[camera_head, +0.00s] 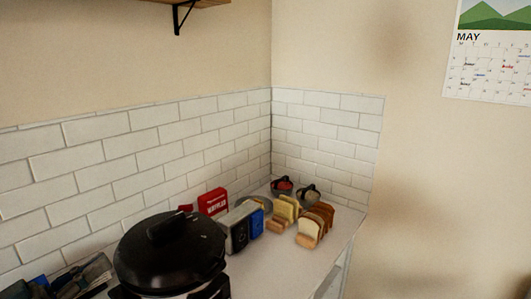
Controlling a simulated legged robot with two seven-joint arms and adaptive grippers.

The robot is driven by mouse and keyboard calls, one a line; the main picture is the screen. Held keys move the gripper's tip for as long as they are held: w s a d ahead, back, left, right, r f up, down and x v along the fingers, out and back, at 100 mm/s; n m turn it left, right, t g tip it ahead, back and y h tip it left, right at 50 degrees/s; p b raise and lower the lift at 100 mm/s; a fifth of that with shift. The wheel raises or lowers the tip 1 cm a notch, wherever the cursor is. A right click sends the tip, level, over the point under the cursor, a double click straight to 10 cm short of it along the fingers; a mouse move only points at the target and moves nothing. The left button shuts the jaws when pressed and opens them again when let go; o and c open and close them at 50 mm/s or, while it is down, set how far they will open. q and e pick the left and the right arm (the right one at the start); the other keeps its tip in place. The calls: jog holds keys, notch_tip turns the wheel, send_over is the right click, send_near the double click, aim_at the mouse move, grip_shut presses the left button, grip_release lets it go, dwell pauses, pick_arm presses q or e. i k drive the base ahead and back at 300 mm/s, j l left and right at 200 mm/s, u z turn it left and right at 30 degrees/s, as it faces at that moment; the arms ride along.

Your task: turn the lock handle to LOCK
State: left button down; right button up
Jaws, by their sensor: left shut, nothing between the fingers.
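A large pot (165,285) with a domed black lid (170,252) stands on the counter at the lower middle. A raised black handle (166,228) sits on top of the lid. No LOCK marking can be read from here. My left gripper (88,277) is at the lower left, beside the pot and apart from the lid handle. It is shut and empty. Its lower part is cut off by the frame edge. My right gripper is not in view.
Behind the pot are a red box (213,202), a toaster (238,228), a blue pack (257,222), sliced bread (315,222) and two small bowls (283,187). White tiled walls (120,150) meet at the corner. The counter (290,265) is clear right of the pot.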

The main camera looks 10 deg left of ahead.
aim_at(166, 228)
jog(key=k+l, duration=0.75)
jog(key=l, duration=0.2)
